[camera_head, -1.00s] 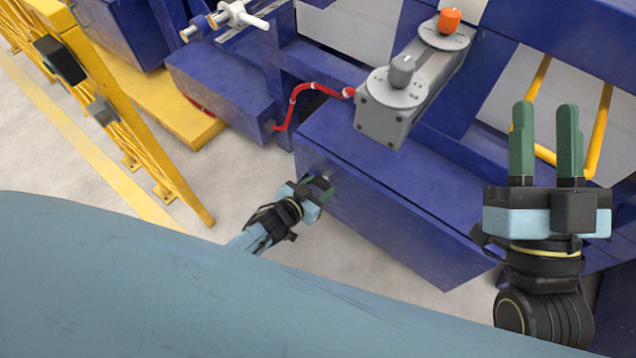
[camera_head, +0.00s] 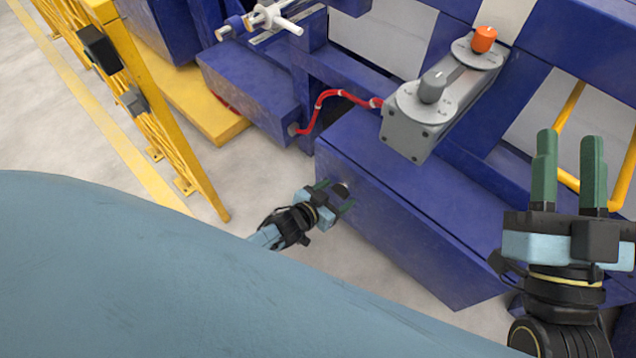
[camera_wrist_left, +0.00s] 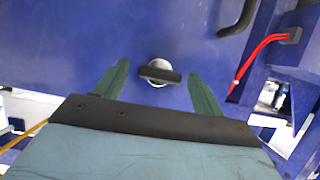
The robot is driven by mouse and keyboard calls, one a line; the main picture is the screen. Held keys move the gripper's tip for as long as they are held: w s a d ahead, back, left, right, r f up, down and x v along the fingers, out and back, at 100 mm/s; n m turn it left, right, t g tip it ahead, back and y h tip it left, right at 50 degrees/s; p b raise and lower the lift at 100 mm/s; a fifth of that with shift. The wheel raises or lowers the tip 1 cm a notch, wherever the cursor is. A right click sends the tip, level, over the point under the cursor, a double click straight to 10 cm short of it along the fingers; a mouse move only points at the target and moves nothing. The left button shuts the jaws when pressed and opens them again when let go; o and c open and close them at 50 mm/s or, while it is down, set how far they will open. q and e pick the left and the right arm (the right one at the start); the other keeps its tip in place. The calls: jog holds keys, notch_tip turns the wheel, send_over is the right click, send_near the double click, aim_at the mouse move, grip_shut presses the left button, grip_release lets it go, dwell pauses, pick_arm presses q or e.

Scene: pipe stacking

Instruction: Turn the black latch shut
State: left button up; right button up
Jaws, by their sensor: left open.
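The black latch (camera_wrist_left: 160,74) is a short dark bar on a round silver mount on the front face of the blue box (camera_head: 400,225). In the left wrist view the bar lies nearly level across the gap between my fingers, with space on both sides. My left gripper (camera_head: 338,196) is open in front of the latch, a finger on either side, not gripping it. In the head view only a bit of the silver mount shows past the fingers. My right gripper (camera_head: 569,140) is open and empty at the right.
A grey unit with a grey knob (camera_head: 433,88) and an orange knob (camera_head: 485,39) stands above the box. A red cable (camera_head: 325,98) runs to its left. A yellow fence (camera_head: 165,120) stands at the left. Grey floor (camera_head: 255,180) is free between fence and box.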

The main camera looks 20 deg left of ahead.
pick_arm(q)
jog(key=p+v, duration=0.2)
jog(key=v, duration=0.1)
jog(key=shift+s+a+r, duration=0.15)
jog(key=shift+s+r, duration=0.05)
pick_arm(e)
notch_tip(320, 180, down, 12)
jog(key=d+g+h+p, duration=0.2)
jog(key=g+h, duration=0.1)
jog(key=g, duration=0.6)
pick_arm(q)
jog(key=p, duration=0.2)
send_near(337, 193)
jog(key=v, duration=0.3)
jog(key=shift+s+a, duration=0.15)
jog(key=shift+s, duration=0.25)
pick_arm(e)
jog(key=s+d+f+m+g+h, duration=0.1)
jog(key=s+d+f+g+h, duration=0.1)
jog(key=s+d+f+g, duration=0.3)
jog(key=shift+s+f+g+h, duration=0.4)
jog(key=shift+s+f+g, duration=1.2)
jog(key=shift+s+f, duration=0.55)
pick_arm(q)
jog(key=shift+r, duration=0.1)
pick_arm(e)
jog(key=shift+s+r, duration=0.15)
jog(key=shift+r, duration=0.05)
